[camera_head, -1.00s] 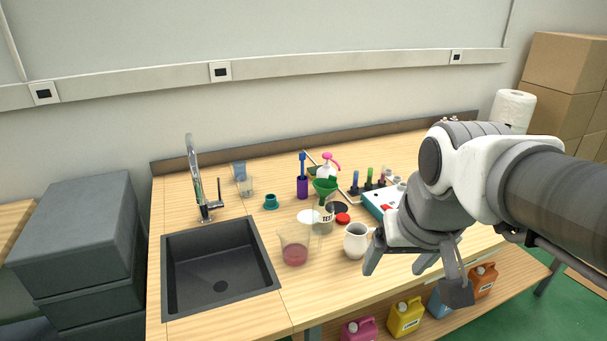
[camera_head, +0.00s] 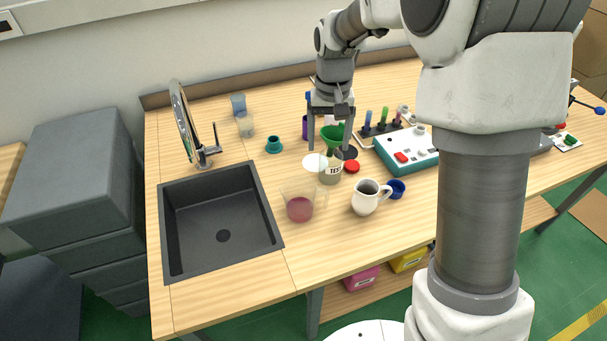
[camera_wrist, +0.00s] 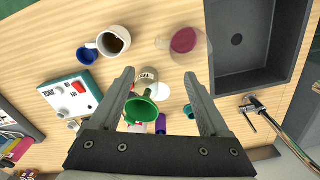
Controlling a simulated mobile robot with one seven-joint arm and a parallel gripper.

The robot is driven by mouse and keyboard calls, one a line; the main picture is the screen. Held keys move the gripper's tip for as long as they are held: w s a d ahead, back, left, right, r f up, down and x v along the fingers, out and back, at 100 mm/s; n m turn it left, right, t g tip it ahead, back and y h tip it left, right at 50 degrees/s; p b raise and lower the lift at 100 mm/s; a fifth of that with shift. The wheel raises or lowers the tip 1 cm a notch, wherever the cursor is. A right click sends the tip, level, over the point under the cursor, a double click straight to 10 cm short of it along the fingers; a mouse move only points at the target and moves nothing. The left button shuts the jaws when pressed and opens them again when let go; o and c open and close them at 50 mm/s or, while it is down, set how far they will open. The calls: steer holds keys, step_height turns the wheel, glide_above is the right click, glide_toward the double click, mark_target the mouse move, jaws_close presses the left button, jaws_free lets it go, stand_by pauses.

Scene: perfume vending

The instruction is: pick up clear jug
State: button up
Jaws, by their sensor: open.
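A clear jug (camera_head: 300,206) with pinkish-red liquid in its bottom stands upright on the wooden counter, just right of the sink. In the wrist view the clear jug (camera_wrist: 184,42) lies beyond the fingertips, toward the top. A see-through container marked TEST (camera_head: 330,172) stands behind it to the right, with a green funnel (camera_head: 333,136) at its top. My gripper (camera_head: 330,145) is open and empty, pointing down over the funnel area, farther back than the clear jug. In the wrist view my gripper (camera_wrist: 159,76) has the funnel (camera_wrist: 141,109) between its fingers.
A white mug (camera_head: 366,199) stands right of the jug, beside a blue cap (camera_head: 397,188). A dark sink (camera_head: 220,222) with a tall faucet (camera_head: 188,125) is at left. A white-and-teal device (camera_head: 406,150) is at right. Counter in front of the jug is clear.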

glide_toward(323, 190)
steer(key=f, duration=0.5)
steer(key=shift+w+d+f+p, duration=0.1)
steer(key=shift+w+d+p, duration=0.1)
steer(key=shift+p, duration=0.15)
steer(key=shift+s+a+f+p, duration=0.1)
steer(key=shift+f+p, duration=0.15)
steer(key=shift+f, duration=1.1)
steer(key=shift+s+a+f+p, duration=0.1)
steer(key=shift+f+p, duration=0.15)
steer(key=shift+f, duration=1.1)
jaws_close()
